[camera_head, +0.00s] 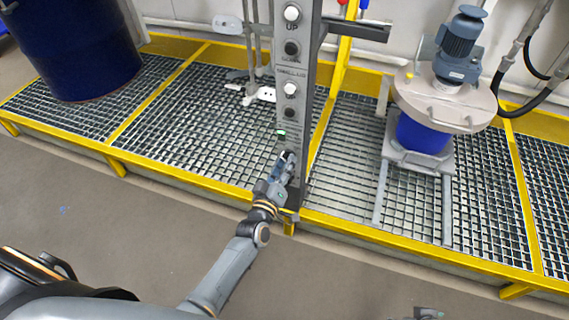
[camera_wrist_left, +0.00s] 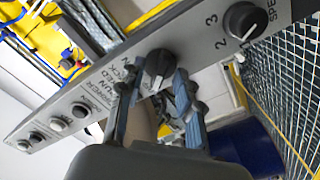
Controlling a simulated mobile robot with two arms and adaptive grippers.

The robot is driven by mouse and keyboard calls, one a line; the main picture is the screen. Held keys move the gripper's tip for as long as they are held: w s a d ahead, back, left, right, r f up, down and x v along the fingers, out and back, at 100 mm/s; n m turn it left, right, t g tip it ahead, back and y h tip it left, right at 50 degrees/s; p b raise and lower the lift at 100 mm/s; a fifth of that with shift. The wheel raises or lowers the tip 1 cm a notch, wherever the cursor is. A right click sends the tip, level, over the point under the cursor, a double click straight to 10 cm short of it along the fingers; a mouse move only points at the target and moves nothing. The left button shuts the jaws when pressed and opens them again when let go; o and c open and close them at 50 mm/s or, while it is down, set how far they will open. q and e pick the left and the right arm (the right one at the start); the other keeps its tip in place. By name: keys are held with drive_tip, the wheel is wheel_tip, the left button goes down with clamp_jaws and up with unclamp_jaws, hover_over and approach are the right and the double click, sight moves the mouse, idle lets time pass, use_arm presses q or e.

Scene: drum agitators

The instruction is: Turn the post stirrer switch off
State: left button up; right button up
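The grey control post (camera_head: 292,95) stands upright in the middle of the head view, with buttons down its front face. In the left wrist view its panel (camera_wrist_left: 110,85) runs diagonally and carries a black rotary switch (camera_wrist_left: 158,64) with partly readable lettering that includes "RUN". My left gripper (camera_head: 285,158) is at the lower part of the post and hides the switch in the head view. In the left wrist view my left gripper (camera_wrist_left: 152,84) has its two fingers apart, one on each side of the switch; contact is unclear. A grey part at the bottom edge may be my right gripper (camera_head: 428,313).
A second black knob (camera_wrist_left: 244,20), marked with numbers and "SPE", sits farther along the panel. A blue drum (camera_head: 75,45) stands at left on the yellow-edged grating (camera_head: 180,120). A motor-topped agitator lid (camera_head: 445,100) stands at right. The grey floor in front is clear.

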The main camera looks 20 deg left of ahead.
use_arm(q)
drive_tip(key=s, duration=1.1)
drive_tip(key=shift+s+a, duration=0.2)
drive_tip(key=shift+s, duration=0.05)
